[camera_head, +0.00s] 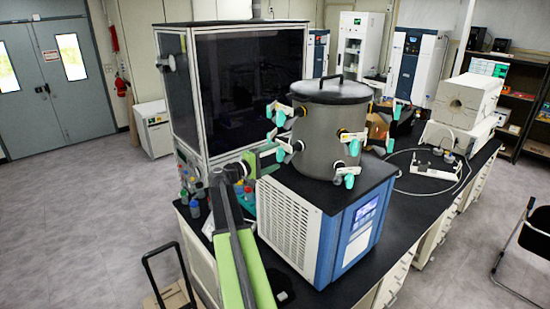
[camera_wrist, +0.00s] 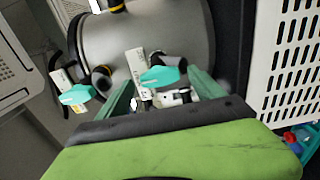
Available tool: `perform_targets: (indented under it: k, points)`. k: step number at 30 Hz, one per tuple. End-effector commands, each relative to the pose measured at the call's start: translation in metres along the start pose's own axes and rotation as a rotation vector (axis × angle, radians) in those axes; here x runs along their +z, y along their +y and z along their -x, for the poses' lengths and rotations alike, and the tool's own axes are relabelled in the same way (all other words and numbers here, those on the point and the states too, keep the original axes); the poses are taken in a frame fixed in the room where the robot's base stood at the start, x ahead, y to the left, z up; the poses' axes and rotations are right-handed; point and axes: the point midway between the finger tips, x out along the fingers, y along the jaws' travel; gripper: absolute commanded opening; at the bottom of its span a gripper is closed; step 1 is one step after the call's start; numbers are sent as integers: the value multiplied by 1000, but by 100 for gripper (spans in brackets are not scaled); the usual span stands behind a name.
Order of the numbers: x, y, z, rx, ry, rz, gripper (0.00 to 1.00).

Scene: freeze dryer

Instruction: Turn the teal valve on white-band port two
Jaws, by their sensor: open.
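The freeze dryer's grey drum (camera_head: 325,115) carries several black ports with teal valves around its wall. One teal valve (camera_head: 280,155) on the near left side is right by my gripper (camera_head: 268,160). In the wrist view my gripper (camera_wrist: 162,97) is open, and a teal valve (camera_wrist: 162,75) with a white body shows just beyond and between its green fingers. Contact cannot be told. Another teal valve (camera_wrist: 76,95) is to the left. Some ports show yellow bands; the band colour and number of the port at my gripper cannot be made out.
The drum stands on a blue and white base unit (camera_head: 310,225) on a black bench. A dark-windowed cabinet (camera_head: 245,90) stands behind to the left. Bottles with coloured caps (camera_head: 195,208) are close to my arm. A cart handle (camera_head: 165,250) rises in front.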

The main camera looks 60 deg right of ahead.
Motion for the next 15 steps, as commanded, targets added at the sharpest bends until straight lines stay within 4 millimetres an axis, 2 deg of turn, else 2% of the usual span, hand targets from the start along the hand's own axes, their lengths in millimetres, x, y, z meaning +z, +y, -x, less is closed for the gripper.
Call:
perform_targets:
  k: [12, 15]
  points:
    - [1, 0, 112, 0, 3, 0, 77]
    - [1, 0, 135, 0, 2, 0, 77]
